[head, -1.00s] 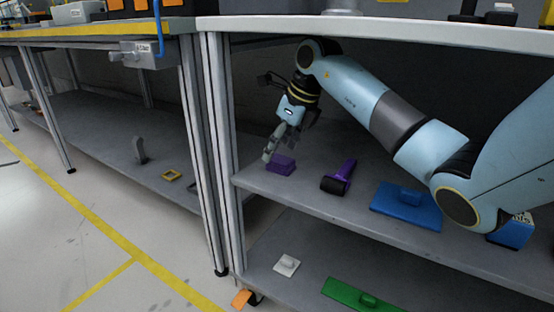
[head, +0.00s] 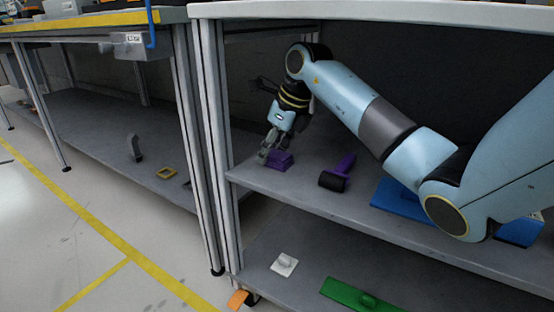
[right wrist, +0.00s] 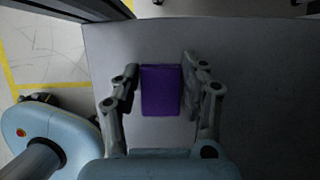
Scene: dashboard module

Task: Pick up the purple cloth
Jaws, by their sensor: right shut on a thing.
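The purple cloth (head: 279,160) is a small folded block on the upper grey shelf, near its left front corner. In the right wrist view the purple cloth (right wrist: 161,91) lies between the two fingers of my right gripper (right wrist: 161,84). In the head view my right gripper (head: 271,153) reaches down to the cloth from above and behind, partly covering it. It is shut on the cloth, which still appears at shelf level. My left gripper is not in view.
A purple-handled roller (head: 337,174) lies right of the cloth on the shelf (head: 300,190). A blue float (head: 396,196) lies farther right, partly behind my arm. A table leg (head: 212,140) stands left. The lower shelf holds a white piece (head: 284,264) and a green float (head: 360,296).

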